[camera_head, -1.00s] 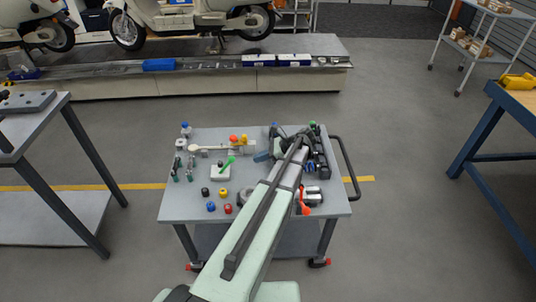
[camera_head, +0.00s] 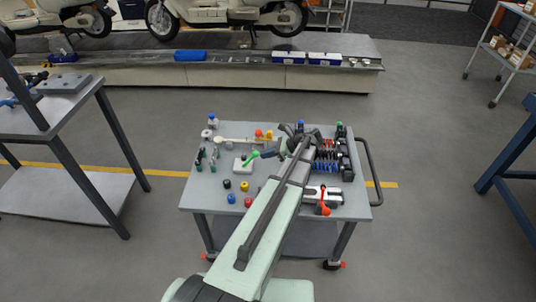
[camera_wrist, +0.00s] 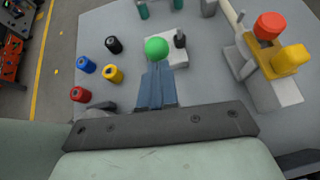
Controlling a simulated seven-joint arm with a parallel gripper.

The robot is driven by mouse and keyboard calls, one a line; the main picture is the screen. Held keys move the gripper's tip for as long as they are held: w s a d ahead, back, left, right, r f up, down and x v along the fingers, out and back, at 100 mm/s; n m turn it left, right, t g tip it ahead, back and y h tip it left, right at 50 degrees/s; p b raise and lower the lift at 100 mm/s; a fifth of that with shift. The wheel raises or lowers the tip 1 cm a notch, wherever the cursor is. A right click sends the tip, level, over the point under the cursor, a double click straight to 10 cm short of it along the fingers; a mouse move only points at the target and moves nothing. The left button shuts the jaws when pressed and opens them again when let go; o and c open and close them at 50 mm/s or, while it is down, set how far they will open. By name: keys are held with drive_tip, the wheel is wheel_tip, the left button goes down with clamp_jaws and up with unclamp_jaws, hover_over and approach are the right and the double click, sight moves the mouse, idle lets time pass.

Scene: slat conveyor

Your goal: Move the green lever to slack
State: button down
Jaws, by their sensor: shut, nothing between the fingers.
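The green lever (camera_head: 249,160) stands on a small white block on the grey cart top, its round knob leaning to the right. In the wrist view its green knob (camera_wrist: 156,48) is just ahead of my fingertips, with the white base (camera_wrist: 181,60) partly showing behind and to the right. My gripper (camera_head: 264,154) is at the right of the knob, and its blue-grey fingers (camera_wrist: 156,72) are shut with nothing between them. The fingertips appear at or very near the knob; I cannot tell whether they touch. No slack marking is legible.
A pale fixture with red and yellow knobs (camera_wrist: 275,60) stands right of the lever in the wrist view. Several coloured caps (camera_wrist: 112,74) stand to the left. A red-handled clamp (camera_head: 323,204) and a dark rack (camera_head: 328,160) are on the cart's right side.

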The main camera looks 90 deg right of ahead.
sight(257, 152)
drive_tip(key=shift+w+r+g, duration=0.3)
drive_tip(key=shift+r+g, duration=0.05)
drive_tip(key=shift+g, duration=0.05)
drive_tip(key=shift+w+r, duration=0.1)
drive_tip(key=shift+w, duration=0.05)
drive_tip(key=shift+w+a+r+g, duration=0.1)
drive_tip(key=shift+w+r+g, duration=0.6)
drive_tip(key=shift+g, duration=0.1)
drive_tip(key=w+g, duration=0.1)
drive_tip(key=w+r+g, duration=0.1)
drive_tip(key=w, duration=0.1)
drive_tip(key=w+r+g, duration=0.1)
drive_tip(key=g, duration=0.1)
drive_tip(key=shift+w, duration=0.35)
drive_tip(key=w+g, duration=0.6)
drive_tip(key=w, duration=0.3)
drive_tip(key=shift+f+n+g, duration=0.3)
drive_tip(key=shift+f+g, duration=0.05)
drive_tip(key=shift+g, duration=0.05)
drive_tip(key=shift+w, duration=0.1)
